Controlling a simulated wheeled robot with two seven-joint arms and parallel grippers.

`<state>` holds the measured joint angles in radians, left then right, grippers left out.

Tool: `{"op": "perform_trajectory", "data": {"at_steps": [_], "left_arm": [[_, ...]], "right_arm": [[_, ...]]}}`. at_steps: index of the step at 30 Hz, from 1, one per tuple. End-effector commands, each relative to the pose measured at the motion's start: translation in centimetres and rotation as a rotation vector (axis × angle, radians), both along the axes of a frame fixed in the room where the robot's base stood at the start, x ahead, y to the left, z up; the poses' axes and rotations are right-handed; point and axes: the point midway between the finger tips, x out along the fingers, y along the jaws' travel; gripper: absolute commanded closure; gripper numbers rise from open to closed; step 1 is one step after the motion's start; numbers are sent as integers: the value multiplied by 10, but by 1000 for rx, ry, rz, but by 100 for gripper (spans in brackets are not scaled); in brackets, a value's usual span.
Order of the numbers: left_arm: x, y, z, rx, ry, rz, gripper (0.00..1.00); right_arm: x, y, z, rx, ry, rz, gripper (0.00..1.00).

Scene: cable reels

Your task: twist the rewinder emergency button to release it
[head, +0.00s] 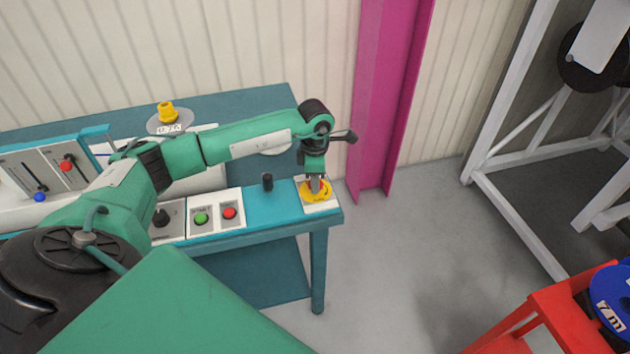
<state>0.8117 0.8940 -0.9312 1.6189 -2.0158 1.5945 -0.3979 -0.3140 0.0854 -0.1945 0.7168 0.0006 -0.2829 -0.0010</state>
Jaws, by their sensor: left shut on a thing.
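The rewinder emergency button (309,194) is at the right front corner of the teal bench. Its yellow surround and a little red show around my gripper. My left gripper (316,187) points down onto the button from above, shut on it. The fingers hide most of the button's middle, so its turn cannot be read. My right gripper is not in view.
A magenta post (385,100) stands behind. A red stand (545,320) is at lower right.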

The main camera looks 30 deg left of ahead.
Motion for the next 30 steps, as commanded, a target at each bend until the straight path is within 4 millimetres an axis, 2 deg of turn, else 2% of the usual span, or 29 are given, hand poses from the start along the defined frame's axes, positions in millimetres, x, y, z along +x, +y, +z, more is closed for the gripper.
{"op": "perform_trajectory", "data": {"at_steps": [12,13,15,16,25,30], "left_arm": [[1,0,1,0,-1,-7,85],[1,0,1,0,-1,-7,57],[1,0,1,0,-1,-7,43],[0,0,1,0,-1,-6,40],[1,0,2,0,-1,-6,40],[1,0,20,-1,-4,-6,40]], "right_arm": [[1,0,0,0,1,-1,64],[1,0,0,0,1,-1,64],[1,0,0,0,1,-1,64],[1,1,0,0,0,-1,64],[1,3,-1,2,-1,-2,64],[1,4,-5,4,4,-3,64]]}}
